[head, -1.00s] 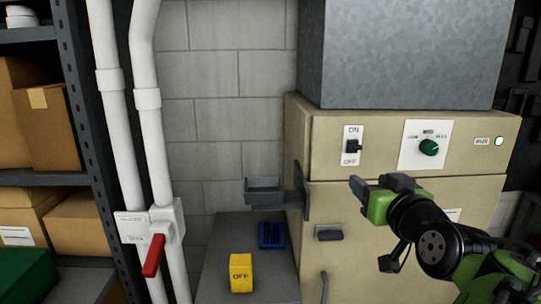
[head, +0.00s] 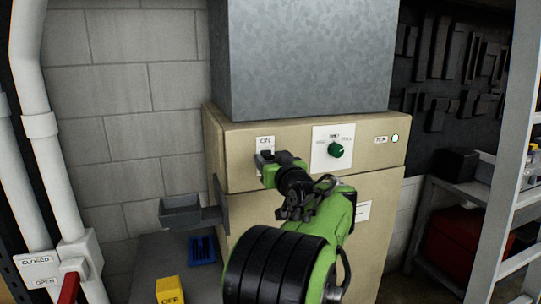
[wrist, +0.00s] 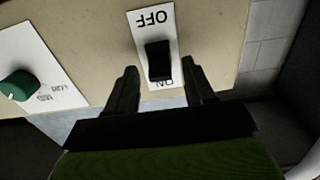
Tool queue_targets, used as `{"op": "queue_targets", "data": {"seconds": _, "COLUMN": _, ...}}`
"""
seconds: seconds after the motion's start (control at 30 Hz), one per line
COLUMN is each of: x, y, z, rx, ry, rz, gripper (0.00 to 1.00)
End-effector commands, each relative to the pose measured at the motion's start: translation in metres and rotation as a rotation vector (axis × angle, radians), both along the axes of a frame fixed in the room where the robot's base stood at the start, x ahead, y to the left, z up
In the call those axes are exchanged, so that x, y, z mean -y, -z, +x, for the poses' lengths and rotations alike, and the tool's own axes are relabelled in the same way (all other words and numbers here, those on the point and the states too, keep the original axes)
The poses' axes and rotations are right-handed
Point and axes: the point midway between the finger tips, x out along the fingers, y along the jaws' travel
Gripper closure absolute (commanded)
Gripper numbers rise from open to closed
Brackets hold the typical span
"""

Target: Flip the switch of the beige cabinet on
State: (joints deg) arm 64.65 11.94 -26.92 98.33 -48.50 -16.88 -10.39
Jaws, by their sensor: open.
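The beige cabinet (head: 225,140) stands ahead under a grey metal duct. Its switch plate (head: 265,142) shows the ON label at the top in the head view; my gripper (head: 268,159) covers the lower part and the lever. In the wrist view the plate is upside down, with OFF at the top and ON partly covered at the bottom. The black switch lever (wrist: 158,60) shows there between the two open fingers of my gripper (wrist: 160,74), one finger on each side. I cannot tell whether the fingers touch it or which position it is in.
A green dial (head: 336,150) and a pale lit lamp (head: 395,138) are right of the switch. A grey tray (head: 180,212) juts from the cabinet's left side. A yellow OFF block (head: 170,290) and blue item (head: 202,250) lie below. A red-handled pipe valve (head: 70,288) is lower left.

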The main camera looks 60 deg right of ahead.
Motion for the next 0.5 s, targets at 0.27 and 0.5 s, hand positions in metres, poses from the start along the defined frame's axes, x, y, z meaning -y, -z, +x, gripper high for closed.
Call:
{"op": "queue_targets", "data": {"seconds": 0.27, "x": 0.0044, "y": 0.0006, "z": 0.0042, "rx": -0.001, "ry": 0.001, "rz": -0.001, "gripper": 0.47}}
{"op": "queue_targets", "data": {"seconds": 0.5, "x": 0.0041, "y": 0.0007, "z": 0.0040, "rx": -0.001, "ry": 0.001, "rz": -0.001, "gripper": 0.77}}
